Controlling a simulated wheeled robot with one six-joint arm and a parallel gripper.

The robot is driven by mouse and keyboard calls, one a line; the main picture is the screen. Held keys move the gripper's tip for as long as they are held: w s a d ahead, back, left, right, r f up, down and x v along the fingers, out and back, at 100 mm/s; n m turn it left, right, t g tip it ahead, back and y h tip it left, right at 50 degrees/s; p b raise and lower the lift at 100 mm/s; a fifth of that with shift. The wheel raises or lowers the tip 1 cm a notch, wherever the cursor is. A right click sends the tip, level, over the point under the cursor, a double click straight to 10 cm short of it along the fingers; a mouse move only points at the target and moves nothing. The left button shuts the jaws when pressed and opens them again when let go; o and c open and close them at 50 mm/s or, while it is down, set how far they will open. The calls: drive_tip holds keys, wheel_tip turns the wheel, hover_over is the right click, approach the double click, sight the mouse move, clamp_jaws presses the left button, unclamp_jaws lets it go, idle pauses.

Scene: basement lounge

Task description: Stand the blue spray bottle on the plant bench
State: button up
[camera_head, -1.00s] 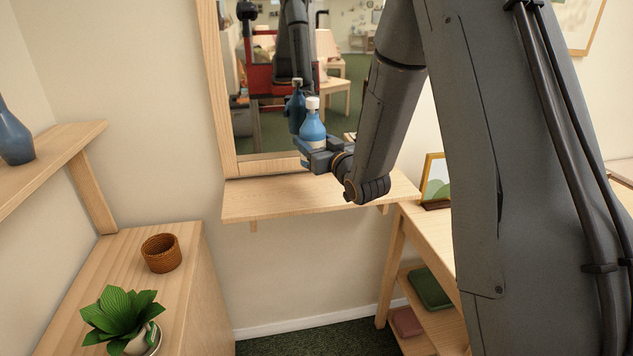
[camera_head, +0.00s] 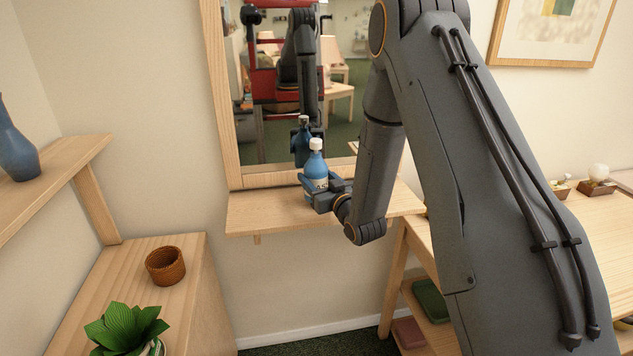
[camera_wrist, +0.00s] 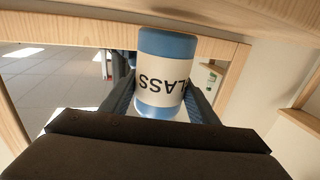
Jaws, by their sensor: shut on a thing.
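The blue spray bottle (camera_head: 317,168) has a white cap and a white label. It is upright in my gripper (camera_head: 312,193), in front of the mirror and over the narrow wall shelf. I cannot tell whether its base touches the shelf. In the wrist view the bottle (camera_wrist: 166,48) sits between both fingers of my gripper (camera_wrist: 163,100), with its label lettering upside down. A wooden bench (camera_head: 115,285) at lower left, bearing a green potted plant (camera_head: 125,328), looks like the plant bench. The bottle is apart from it, up and to the right.
A brown woven basket (camera_head: 165,266) stands on the bench behind the plant. The wall shelf (camera_head: 265,213) lies below the mirror (camera_head: 270,130), which reflects my arm and the bottle. A blue vase (camera_head: 17,145) stands on the left shelf (camera_head: 65,165). Bench top around the basket is bare.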

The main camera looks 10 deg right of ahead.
drive_tip(key=shift+f, duration=0.8)
drive_tip(key=shift+f, duration=0.15)
drive_tip(key=o, duration=1.4)
drive_tip(key=shift+f, duration=0.1)
drive_tip(key=o, duration=0.3)
drive_tip(key=shift+o, duration=0.2)
